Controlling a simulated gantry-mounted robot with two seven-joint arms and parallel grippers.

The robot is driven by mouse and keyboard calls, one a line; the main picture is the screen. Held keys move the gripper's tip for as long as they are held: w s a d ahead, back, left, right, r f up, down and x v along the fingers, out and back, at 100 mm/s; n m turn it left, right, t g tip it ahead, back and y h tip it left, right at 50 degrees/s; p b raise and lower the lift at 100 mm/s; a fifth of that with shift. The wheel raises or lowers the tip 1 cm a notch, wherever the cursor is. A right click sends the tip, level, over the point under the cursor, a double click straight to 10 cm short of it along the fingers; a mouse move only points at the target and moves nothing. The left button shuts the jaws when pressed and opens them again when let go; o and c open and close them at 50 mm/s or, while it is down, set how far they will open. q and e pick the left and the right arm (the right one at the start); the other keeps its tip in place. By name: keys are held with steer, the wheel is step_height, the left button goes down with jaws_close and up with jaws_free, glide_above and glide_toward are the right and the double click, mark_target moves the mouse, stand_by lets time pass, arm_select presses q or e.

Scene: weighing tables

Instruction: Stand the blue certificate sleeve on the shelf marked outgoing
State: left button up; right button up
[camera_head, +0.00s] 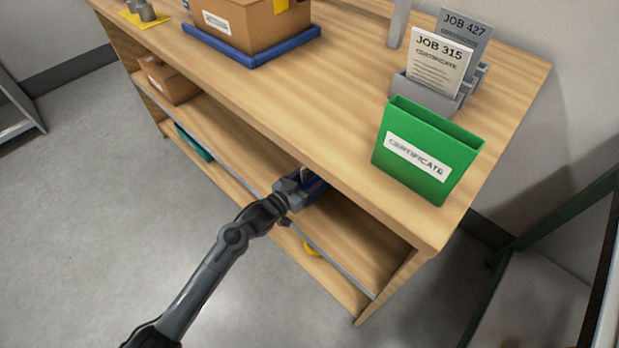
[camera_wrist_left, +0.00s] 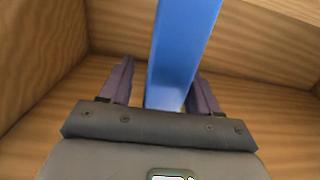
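In the left wrist view the blue sleeve (camera_wrist_left: 182,50) stands between the two fingers, edge towards me. My left gripper (camera_head: 303,178) reaches into the shelf space; its fingers (camera_wrist_left: 160,82) are apart around the sleeve. A gap shows at the left finger; the right finger is close to or touching it. I see no outgoing mark on the shelf (camera_head: 235,110). My right gripper is not in view.
A green certificate sleeve (camera_head: 425,150) stands on the tabletop (camera_head: 330,100), near a grey holder (camera_head: 428,97) with job cards. A carton (camera_head: 250,22) sits on a blue tray (camera_head: 250,58). A brown box (camera_head: 168,80) is on the upper shelf. A teal object (camera_head: 195,143) is lower down.

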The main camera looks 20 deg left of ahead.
arm_select(q)
steer(key=shift+r, duration=0.25)
steer(key=shift+s+a+p, duration=0.15)
steer(key=shift+s+p, duration=0.15)
steer(key=shift+p, duration=0.05)
steer(key=s+n+g+y+p, duration=0.2)
steer(key=s+g+y+p, duration=0.3)
steer(key=s, duration=3.1)
steer(key=g+y, duration=0.1)
steer(key=g, duration=0.6)
steer(key=shift+a+r+g, duration=0.2)
steer(key=shift+a+g, duration=0.1)
steer(key=shift+a, duration=0.1)
steer(key=shift+s, duration=0.1)
